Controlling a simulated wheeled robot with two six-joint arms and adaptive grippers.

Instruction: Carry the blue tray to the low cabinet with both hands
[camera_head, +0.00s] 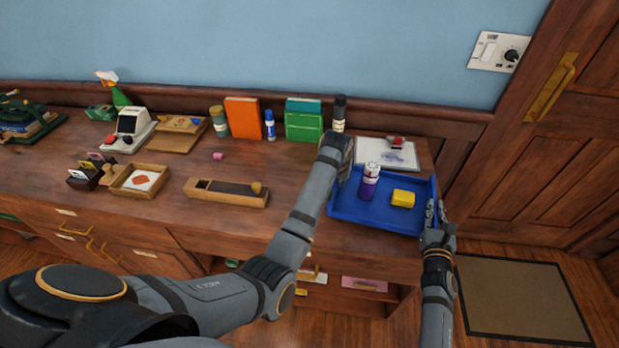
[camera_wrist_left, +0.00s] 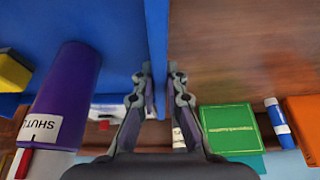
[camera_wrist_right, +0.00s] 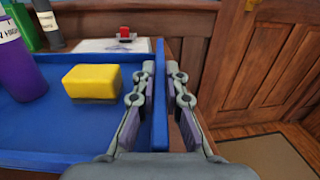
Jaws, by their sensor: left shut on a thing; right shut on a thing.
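The blue tray (camera_head: 376,214) is level over the right end of the wooden cabinet top (camera_head: 310,232); I cannot tell whether it touches the wood. It holds an upright purple bottle (camera_head: 368,188) with a white label and a yellow block (camera_head: 403,198). My left gripper (camera_head: 345,178) is shut on the tray's left wall, which runs between its fingers in the left wrist view (camera_wrist_left: 157,60). My right gripper (camera_head: 437,218) is shut on the tray's right wall, which shows between its fingers in the right wrist view (camera_wrist_right: 160,95).
A white pad with a red-topped stamp (camera_head: 396,144) lies behind the tray. A dark bottle (camera_head: 339,113), green book (camera_head: 303,120) and orange book (camera_head: 243,117) stand along the wall. A long wooden box (camera_head: 227,196) lies left. A door (camera_head: 570,150) and mat (camera_head: 520,295) are right.

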